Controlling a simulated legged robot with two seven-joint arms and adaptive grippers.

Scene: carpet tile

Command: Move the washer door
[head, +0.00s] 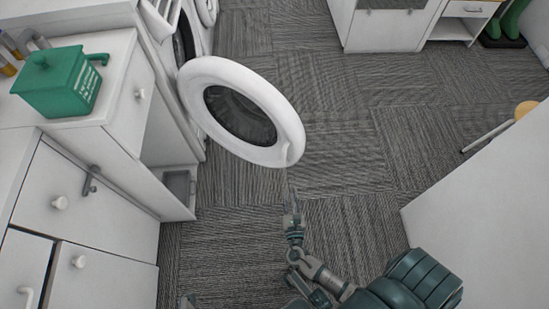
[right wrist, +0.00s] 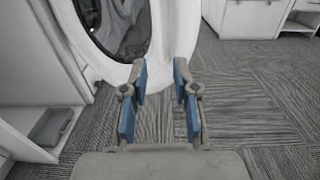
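The washer door (head: 275,108) is round and white with a dark glass centre. It stands swung out from the white washer (head: 200,30) at the upper left of the head view. In the right wrist view the door (right wrist: 165,35) fills the upper middle. My right gripper (head: 291,198) is just below the door's lower edge in the head view. Its two blue-padded fingers (right wrist: 160,85) are spread apart with only carpet and the door's edge seen between and beyond them. Whether a fingertip touches the door, I cannot tell. Only a small tip at the bottom edge may be my left gripper; it is unclear.
White cabinets (head: 85,200) with knobs line the left, with a green box (head: 62,82) on top. A white surface (head: 490,200) is at the right. White cabinets (head: 385,28) and green boots (head: 507,25) are at the back. Grey carpet (head: 340,140) in the middle is clear.

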